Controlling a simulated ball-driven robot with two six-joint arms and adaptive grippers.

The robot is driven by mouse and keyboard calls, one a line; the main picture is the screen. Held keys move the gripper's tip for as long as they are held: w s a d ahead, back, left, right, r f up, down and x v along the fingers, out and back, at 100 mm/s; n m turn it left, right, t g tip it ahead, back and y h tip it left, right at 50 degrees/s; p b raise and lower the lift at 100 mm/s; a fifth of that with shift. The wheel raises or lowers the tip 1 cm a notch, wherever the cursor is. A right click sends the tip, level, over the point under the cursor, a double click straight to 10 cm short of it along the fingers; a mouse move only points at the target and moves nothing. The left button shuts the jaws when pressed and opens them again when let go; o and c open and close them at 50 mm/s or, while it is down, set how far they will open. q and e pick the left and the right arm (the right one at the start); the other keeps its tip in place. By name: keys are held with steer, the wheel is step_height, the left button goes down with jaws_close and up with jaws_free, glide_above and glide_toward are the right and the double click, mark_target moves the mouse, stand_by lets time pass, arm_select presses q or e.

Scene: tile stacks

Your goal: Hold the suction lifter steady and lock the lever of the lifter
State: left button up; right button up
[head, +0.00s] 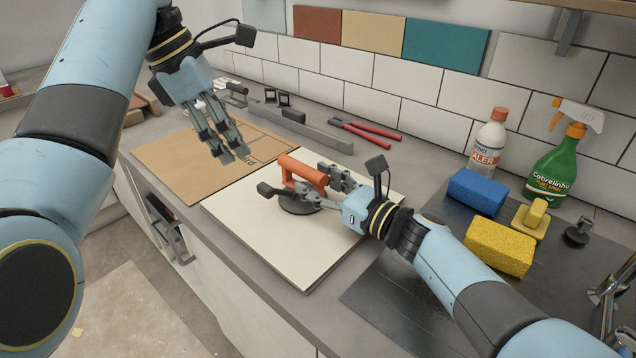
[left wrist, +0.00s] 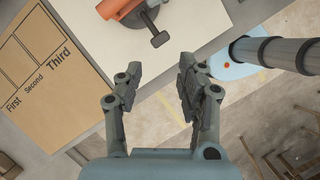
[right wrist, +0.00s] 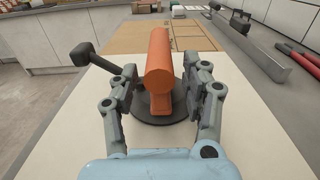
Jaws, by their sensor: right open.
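The suction lifter, with an orange handle (head: 302,171) and a dark round base (head: 298,204), stands on a pale tile (head: 270,243). Its dark lever (head: 266,190) sticks out to the left in the head view. The lever also shows in the left wrist view (left wrist: 158,39) and the right wrist view (right wrist: 84,54). My right gripper (right wrist: 160,85) is open, with its fingers on either side of the orange handle and visible gaps beside it. My left gripper (head: 228,142) is open and empty, above the cardboard and apart from the lever.
A cardboard sheet (head: 175,157) marked First, Second, Third lies beyond the tile. A metal bar (head: 300,129) and red pliers (head: 366,131) lie near the wall. Sponges (head: 500,247), a white bottle (head: 489,146) and a green spray bottle (head: 557,162) stand at the right.

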jaws_close()
arm_select(q)
steer(key=shift+c, duration=0.3)
